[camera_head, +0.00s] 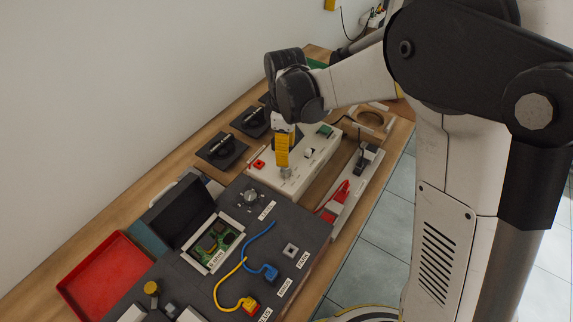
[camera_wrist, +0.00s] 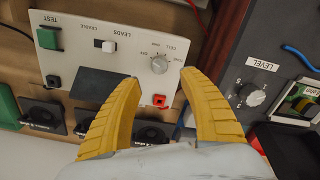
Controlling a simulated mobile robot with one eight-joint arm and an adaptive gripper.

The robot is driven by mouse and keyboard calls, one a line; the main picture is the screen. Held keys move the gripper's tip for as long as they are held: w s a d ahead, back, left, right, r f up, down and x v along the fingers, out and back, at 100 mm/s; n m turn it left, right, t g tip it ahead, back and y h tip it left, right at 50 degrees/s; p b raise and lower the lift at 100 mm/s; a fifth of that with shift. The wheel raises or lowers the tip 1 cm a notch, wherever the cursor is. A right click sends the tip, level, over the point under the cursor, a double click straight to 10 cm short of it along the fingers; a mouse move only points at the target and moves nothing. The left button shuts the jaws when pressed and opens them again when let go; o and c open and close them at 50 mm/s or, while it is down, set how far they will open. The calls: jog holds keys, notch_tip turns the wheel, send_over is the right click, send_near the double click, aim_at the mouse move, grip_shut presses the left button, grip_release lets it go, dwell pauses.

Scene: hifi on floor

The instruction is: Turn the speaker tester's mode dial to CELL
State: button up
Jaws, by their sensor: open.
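The speaker tester is a white panel (camera_wrist: 75,62) with a round silver mode dial (camera_wrist: 159,65) near its right end in the wrist view. Small labels ring the dial, CELL among them; the pointer's setting is too small to tell. In the head view the tester (camera_head: 315,160) lies beyond the dark panel, and its dial (camera_head: 287,173) shows just below my fingers. My gripper (camera_head: 283,158) points down over the dial with yellow fingers. In the wrist view my gripper (camera_wrist: 160,77) is open, its fingertips on either side of the dial; contact cannot be told.
A dark panel (camera_head: 190,275) with a LEVEL knob (camera_wrist: 255,95) and blue and yellow leads adjoins the tester. Black speaker units (camera_head: 221,150) stand along the wall side.

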aim_at(286, 170)
notch_tip(286, 170, down, 9)
jog(key=b, duration=0.3)
jog(key=shift+r, duration=0.15)
jog(key=shift+c, duration=0.2)
grip_shut()
